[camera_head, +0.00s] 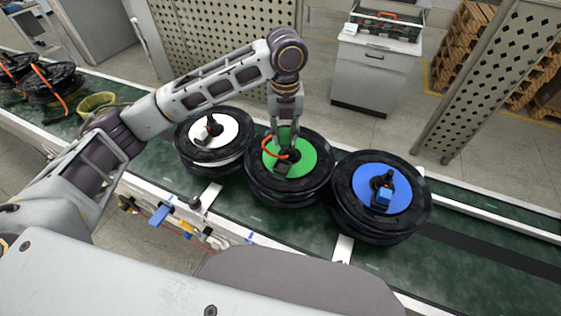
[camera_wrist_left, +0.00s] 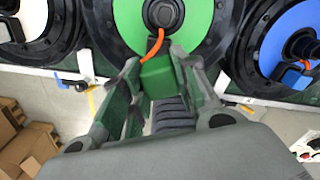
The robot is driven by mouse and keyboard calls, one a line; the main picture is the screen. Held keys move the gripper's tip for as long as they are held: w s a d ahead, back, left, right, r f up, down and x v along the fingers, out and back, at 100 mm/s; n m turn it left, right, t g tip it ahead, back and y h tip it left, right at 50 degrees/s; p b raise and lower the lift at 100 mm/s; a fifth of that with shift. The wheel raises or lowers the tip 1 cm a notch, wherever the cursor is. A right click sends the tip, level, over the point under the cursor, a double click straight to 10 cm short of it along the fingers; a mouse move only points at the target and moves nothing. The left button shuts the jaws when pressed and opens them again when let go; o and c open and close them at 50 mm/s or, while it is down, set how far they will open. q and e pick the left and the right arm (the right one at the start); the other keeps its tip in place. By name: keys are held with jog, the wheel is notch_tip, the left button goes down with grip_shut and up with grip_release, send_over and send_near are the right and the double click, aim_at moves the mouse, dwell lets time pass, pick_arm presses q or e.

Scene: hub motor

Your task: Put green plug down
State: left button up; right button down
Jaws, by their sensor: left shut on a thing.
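The green plug (camera_wrist_left: 158,76) sits between the fingers of my left gripper (camera_wrist_left: 160,92) in the left wrist view, with an orange cable running up from it toward the hub centre. My left gripper (camera_head: 286,138) is shut on it over the green-faced hub motor (camera_head: 314,153) in the head view. The gripper points down at the motor's face, and the fingertips partly hide the plug. I cannot tell whether the plug touches the motor. The green face (camera_wrist_left: 205,15) also shows at the top of the wrist view. My right gripper is not in view.
A white-faced motor (camera_head: 229,131) stands to the left and a blue-faced motor (camera_head: 360,183) to the right, both close by on the green conveyor (camera_head: 480,235). The conveyor is free farther right. A grey cabinet (camera_head: 372,80) stands behind.

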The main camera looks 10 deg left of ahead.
aim_at(282, 147)
pick_arm(q)
jog(key=shift+s+a+m, duration=0.1)
jog(key=shift+a+m, duration=0.05)
jog(key=shift+m, duration=0.75)
jog(key=shift+s+m, duration=0.3)
jog(key=shift+m, duration=0.7)
jog(key=shift+a+m, duration=0.1)
jog(key=shift+m, duration=0.6)
jog(key=shift+f, duration=2.5)
jog(key=shift+f, duration=0.1)
jog(key=shift+f+p, duration=0.4)
jog(key=shift+f, duration=2)
jog(key=shift+f, duration=0.1)
